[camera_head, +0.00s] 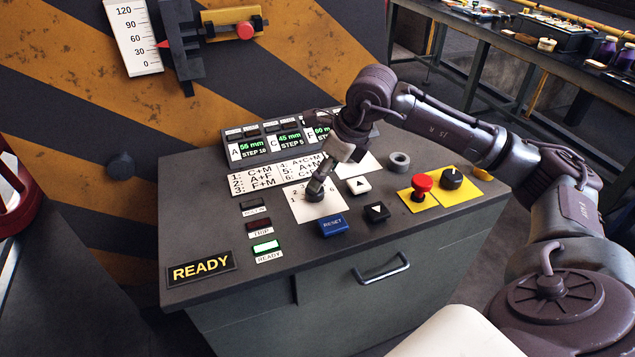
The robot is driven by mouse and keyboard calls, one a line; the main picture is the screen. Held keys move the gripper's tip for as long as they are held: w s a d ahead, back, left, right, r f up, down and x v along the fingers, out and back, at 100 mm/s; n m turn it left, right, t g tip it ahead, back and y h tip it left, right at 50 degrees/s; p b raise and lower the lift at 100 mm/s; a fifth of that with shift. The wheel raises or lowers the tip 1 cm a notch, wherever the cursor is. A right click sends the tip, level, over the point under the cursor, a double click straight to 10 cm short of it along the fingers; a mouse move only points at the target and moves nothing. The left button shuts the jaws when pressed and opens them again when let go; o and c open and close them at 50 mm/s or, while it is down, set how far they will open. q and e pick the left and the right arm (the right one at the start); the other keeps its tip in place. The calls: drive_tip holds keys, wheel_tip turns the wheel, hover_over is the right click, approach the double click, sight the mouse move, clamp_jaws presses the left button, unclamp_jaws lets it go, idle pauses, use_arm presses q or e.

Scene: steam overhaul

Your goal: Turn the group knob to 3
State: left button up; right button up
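The group knob (314,196) is a small dark round knob on a white dial card (326,212) printed with numbers, on the sloped top of the grey console. My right gripper (319,186) reaches down over it from the upper right, its fingertips at the knob. The gripper covers part of the knob and the dial, so the knob's pointer direction cannot be read. Whether the fingers grip the knob or only rest beside it cannot be told. A card (266,178) behind lists groups 1 to 6; line 3 reads F+M. My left gripper is not in view.
Close around the dial are a blue RESET button (332,224), black (376,212) and white (358,186) arrow buttons, a red mushroom button (421,186) and a black knob (452,178). The READY lamp (266,246) is lit green. Step displays (290,141) stand behind.

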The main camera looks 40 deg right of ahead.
drive_tip(key=v, duration=0.6)
drive_tip(key=shift+r, duration=0.25)
drive_tip(key=shift+s, duration=0.1)
